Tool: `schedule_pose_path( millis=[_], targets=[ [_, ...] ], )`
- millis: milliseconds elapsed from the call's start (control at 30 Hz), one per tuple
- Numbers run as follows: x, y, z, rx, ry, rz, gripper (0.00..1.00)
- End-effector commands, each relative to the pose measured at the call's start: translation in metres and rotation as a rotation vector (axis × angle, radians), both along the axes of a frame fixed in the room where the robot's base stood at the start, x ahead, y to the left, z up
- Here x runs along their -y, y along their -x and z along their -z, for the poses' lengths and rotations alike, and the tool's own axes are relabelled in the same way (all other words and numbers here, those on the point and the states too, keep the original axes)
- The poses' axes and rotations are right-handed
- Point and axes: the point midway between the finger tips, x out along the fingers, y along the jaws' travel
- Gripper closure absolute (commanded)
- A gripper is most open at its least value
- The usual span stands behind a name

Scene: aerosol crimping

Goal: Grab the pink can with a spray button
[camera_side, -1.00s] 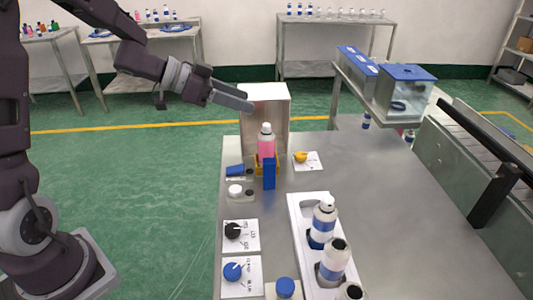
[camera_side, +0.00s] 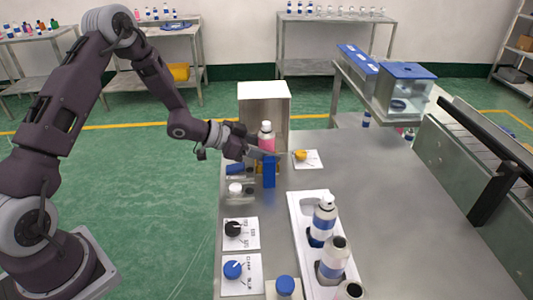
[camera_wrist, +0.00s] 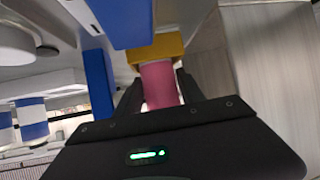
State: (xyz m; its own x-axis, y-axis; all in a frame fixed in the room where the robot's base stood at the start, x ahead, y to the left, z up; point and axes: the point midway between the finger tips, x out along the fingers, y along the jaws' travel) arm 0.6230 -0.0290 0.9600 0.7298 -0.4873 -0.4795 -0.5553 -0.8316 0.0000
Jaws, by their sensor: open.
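The pink can (camera_side: 266,143) with a white top stands upright in a yellow holder (camera_side: 261,168) on the metal table, in front of the beige box. My gripper (camera_side: 262,154) is level with the can, reaching in from the left. In the wrist view the pink can (camera_wrist: 159,84) shows between the two dark fingers of my open gripper (camera_wrist: 156,88), with the yellow holder (camera_wrist: 156,50) beyond it. I cannot tell whether either finger touches the can. The can's white top is hidden in the wrist view.
A blue upright block (camera_side: 269,172) stands just in front of the holder. The beige box (camera_side: 264,104) is behind. A white rack (camera_side: 301,243) with blue-and-white cans stands nearer the camera. Knob panels (camera_side: 241,233) line the left edge. The table's right side is clear.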

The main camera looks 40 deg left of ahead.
Motion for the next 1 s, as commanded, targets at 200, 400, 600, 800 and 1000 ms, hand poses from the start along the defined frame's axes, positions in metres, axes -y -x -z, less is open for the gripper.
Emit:
schedule_pose_path(
  millis=[200, 400, 600, 800, 1000],
  targets=[
    [0.000, 0.000, 0.000, 0.000, 0.000, 0.000, 0.78],
    [0.000, 0.000, -0.001, 0.001, 0.001, 0.000, 1.00],
    [0.000, 0.000, -0.005, 0.003, 0.000, 0.001, 1.00],
    [-0.001, 0.000, -0.053, 0.009, -0.002, 0.000, 1.00],
    [0.001, 0.000, -0.093, 0.005, -0.002, 0.005, 1.00]
  ],
)
